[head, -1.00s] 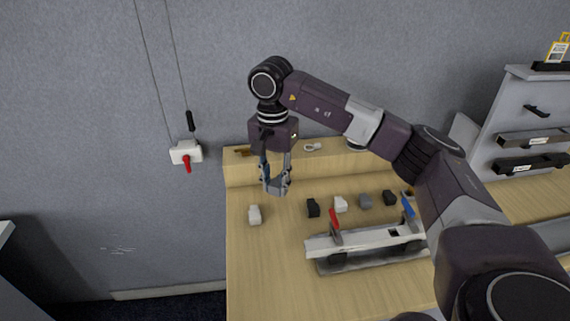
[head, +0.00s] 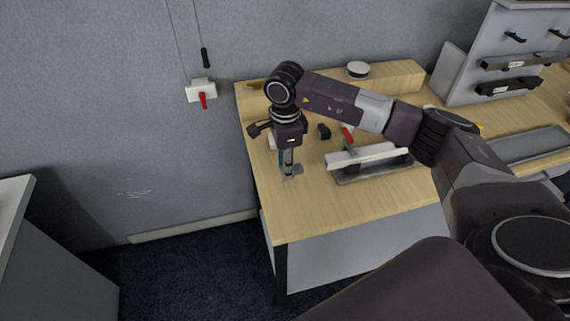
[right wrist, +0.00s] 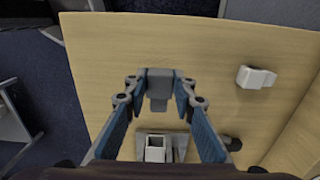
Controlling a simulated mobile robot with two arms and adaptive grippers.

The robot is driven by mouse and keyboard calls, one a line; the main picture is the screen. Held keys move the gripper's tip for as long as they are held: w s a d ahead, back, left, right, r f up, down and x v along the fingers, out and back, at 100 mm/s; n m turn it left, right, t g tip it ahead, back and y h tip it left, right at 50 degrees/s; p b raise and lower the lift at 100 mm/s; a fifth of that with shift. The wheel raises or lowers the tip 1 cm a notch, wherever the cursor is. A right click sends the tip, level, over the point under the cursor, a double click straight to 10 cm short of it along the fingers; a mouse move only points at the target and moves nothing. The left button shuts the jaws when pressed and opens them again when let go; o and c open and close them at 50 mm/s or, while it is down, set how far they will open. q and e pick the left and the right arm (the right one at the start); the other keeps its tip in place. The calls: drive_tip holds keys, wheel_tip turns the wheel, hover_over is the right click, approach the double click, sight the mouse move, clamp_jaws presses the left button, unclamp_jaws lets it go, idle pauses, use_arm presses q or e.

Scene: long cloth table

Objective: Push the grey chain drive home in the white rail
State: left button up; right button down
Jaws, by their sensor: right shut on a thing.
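My right gripper (head: 291,173) is shut on a small grey block, which I take for the grey chain drive (right wrist: 159,84). In the right wrist view the block sits between the fingertips, above bare wood. The white rail (head: 368,156) lies on the table to the right of the gripper, on a grey base. The block is apart from the rail. My left gripper is not in view.
A white block (head: 272,142) stands behind the gripper, and a black block (head: 324,131) behind the rail. A red lever (head: 347,134) stands up at the rail. The table front (head: 320,215) is clear. A grey cabinet (head: 60,260) is at left.

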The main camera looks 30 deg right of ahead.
sight(297, 167)
drive_tip(key=shift+a, duration=0.1)
drive_tip(key=shift+s+d+b, duration=0.15)
drive_tip(key=shift+d+b, duration=0.15)
drive_tip(key=shift+d, duration=0.1)
drive_tip(key=d, duration=0.2)
drive_tip(key=shift+s+d, duration=0.3)
drive_tip(key=shift+s+d+r+b, duration=0.1)
drive_tip(key=shift+s+d+b, duration=0.1)
drive_tip(key=shift+d, duration=0.3)
drive_tip(key=shift+s+d+b, duration=0.1)
drive_tip(key=shift+d+b, duration=0.1)
drive_tip(key=shift+d, duration=0.3)
use_arm(q)
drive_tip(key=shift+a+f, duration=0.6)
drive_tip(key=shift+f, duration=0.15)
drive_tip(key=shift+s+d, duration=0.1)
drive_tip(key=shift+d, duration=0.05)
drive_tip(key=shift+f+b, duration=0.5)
drive_tip(key=shift+b, duration=0.05)
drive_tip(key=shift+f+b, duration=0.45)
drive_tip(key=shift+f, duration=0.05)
use_arm(e)
drive_tip(key=shift+s+d, duration=0.2)
drive_tip(key=shift+d, duration=0.75)
drive_tip(key=shift+s+d, duration=0.2)
drive_tip(key=shift+d, duration=0.75)
